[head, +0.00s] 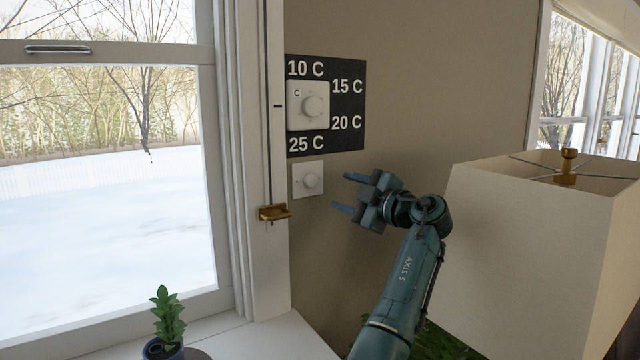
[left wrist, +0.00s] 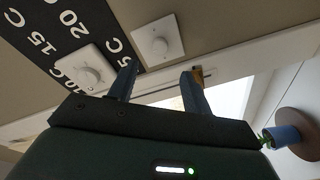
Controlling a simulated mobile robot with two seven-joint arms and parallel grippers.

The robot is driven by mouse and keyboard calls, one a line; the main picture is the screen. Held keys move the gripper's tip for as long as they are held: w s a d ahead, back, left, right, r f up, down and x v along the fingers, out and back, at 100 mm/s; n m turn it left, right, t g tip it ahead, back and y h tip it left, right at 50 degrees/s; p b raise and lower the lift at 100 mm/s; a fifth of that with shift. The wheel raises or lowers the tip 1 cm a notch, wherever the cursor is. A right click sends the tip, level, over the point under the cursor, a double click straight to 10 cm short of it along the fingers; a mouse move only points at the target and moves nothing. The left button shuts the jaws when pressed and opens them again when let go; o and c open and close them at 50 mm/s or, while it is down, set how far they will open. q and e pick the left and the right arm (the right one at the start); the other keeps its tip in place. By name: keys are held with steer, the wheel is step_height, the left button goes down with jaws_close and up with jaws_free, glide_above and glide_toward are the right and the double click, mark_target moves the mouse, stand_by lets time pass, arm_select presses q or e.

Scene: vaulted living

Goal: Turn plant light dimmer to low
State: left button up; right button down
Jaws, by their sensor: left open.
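The dimmer (head: 302,190) is a small white square wall plate with a round knob (head: 313,181), below a thermostat dial. It also shows in the left wrist view (left wrist: 166,28), beyond my fingers. My left gripper (head: 348,193) is open and empty, to the right of the dimmer, with its fingers pointing left toward the wall. A gap shows between the fingertips and the knob. In the left wrist view my two fingers (left wrist: 158,76) stand apart with nothing between them. Which setting the knob is at cannot be read. My right gripper is not in view.
A thermostat dial (head: 312,107) on a black temperature panel (head: 345,105) is just above the dimmer. A brass bracket (head: 273,213) sits on the window frame at left. A potted plant (head: 168,318) stands on the sill. A large lampshade (head: 515,240) is close on the right.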

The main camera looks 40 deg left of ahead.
mark_target(313, 181)
arm_select(q)
steer(key=a, duration=0.3)
steer(key=w+a+p, duration=0.1)
steer(key=a, duration=0.5)
steer(key=shift+w+a+p, duration=0.15)
steer(key=shift+w+p, duration=0.05)
steer(key=shift+p, duration=0.1)
steer(key=c, duration=1)
